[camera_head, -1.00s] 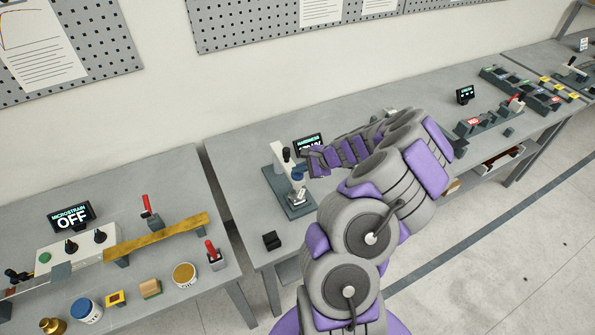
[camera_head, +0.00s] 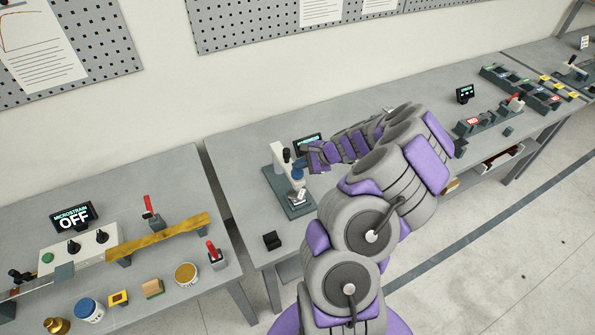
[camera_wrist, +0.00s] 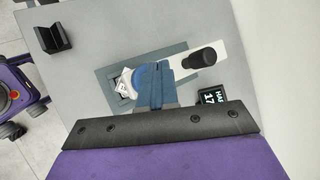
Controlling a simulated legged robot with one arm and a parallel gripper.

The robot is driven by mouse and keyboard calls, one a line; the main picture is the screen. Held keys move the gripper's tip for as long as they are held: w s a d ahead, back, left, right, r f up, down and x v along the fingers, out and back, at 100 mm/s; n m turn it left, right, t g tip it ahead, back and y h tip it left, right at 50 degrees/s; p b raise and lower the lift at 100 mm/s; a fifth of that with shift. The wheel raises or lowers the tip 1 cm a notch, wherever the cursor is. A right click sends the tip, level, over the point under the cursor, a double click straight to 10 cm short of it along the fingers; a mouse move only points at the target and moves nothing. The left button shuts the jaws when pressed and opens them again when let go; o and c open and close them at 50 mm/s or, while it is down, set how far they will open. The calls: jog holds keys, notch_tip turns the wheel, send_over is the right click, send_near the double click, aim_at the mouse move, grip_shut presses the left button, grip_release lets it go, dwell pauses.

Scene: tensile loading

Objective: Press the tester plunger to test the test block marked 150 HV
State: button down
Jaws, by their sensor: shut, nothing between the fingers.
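The hardness tester stands on the middle bench, with a white column (camera_head: 277,156), a dark grey base (camera_head: 283,198) and a black knob (camera_head: 287,155). A blue plunger cap (camera_head: 298,172) sits over a small block with a white label (camera_head: 298,196). The label's marking is too small to read. My gripper (camera_head: 307,159) is shut and empty at the tester's head, just above and right of the cap. In the wrist view my fingertips (camera_wrist: 160,68) overlap the blue cap, partly hiding it; I cannot tell whether they touch. The black knob (camera_wrist: 203,56) is to their right.
A display (camera_head: 308,141) stands behind my gripper, partly covered; it shows "17" in the wrist view (camera_wrist: 211,96). A small black block (camera_head: 271,241) sits at the bench's front. The left bench holds a strain display (camera_head: 73,217), a brass bar (camera_head: 158,237) and several small items.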

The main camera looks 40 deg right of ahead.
jog(key=shift+r+p, duration=1.8)
jog(key=shift+r, duration=0.75)
jog(key=shift+w+a, duration=0.1)
jog(key=a+r+n+g+y+b, duration=0.1)
jog(key=a+r+n+b, duration=0.15)
jog(key=a, duration=0.45)
jog(key=s+a+r+n+g+y+b, duration=0.1)
jog(key=a+r+n+g, duration=0.2)
jog(key=a, duration=0.5)
jog(key=a+r+n+y+b, duration=0.1)
jog(key=a+r+n+b, duration=0.2)
jog(key=a, duration=0.4)
jog(key=s+a+n+g+h+b, duration=0.25)
jog(key=s+a+n, duration=0.45)
jog(key=s+a, duration=0.4)
jog(key=s+d+f+n+g+h+b, duration=0.1)
jog(key=s+f+n+h+b, duration=0.1)
jog(key=s, duration=0.8)
jog(key=s+d+f+n+g+h+b, duration=0.1)
jog(key=s+f+n+g+h+b, duration=0.1)
jog(key=s, duration=0.8)
jog(key=shift+s+n+h+b, duration=0.45)
jog(key=shift+n+b, duration=0.3)
jog(key=shift+n, duration=0.2)
